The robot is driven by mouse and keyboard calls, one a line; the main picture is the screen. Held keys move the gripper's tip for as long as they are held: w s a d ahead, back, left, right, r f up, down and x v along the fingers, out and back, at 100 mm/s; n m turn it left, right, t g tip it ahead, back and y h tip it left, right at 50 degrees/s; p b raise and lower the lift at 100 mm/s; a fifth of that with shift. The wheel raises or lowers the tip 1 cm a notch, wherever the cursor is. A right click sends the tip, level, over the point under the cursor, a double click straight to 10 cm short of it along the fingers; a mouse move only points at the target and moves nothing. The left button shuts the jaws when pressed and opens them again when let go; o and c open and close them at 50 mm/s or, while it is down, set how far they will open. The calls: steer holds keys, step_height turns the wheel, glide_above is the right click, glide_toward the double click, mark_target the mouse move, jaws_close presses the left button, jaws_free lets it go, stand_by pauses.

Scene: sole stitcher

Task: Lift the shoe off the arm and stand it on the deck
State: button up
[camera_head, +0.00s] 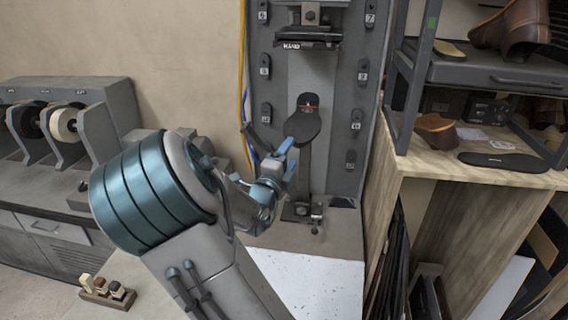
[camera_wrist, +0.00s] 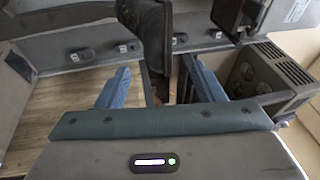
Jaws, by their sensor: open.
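The shoe (camera_head: 305,122) shows in the head view as a dark sole-shaped form with a small red mark near its top. It sits at the upper end of the machine's arm, whose post (camera_head: 304,185) stands below it. My gripper (camera_head: 268,136) is open, its blue fingers left of and close to the shoe; I cannot tell whether they touch it. In the wrist view the open fingers (camera_wrist: 157,66) point at dark and brown surfaces, and I cannot tell which are the shoe. The grey deck (camera_head: 335,232) lies around the post's foot, partly hidden by my arm.
A grey panel with numbered holders (camera_head: 358,100) rises behind, with a dark machine head (camera_head: 308,38) above the shoe. At right stands a shelf (camera_head: 480,72) with a brown shoe (camera_head: 508,30); a loose sole (camera_head: 503,162) lies on its wooden top. The white surface (camera_head: 310,285) in front is clear.

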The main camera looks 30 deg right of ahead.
mark_target(295, 144)
steer(key=b+x, duration=0.2)
steer(key=x, duration=0.2)
steer(key=shift+f, duration=0.1)
steer(key=shift+b+x, duration=0.45)
steer(key=shift+x, duration=0.7)
jaws_close()
steer(key=shift+w+r, duration=0.1)
steer(key=shift+r, duration=0.2)
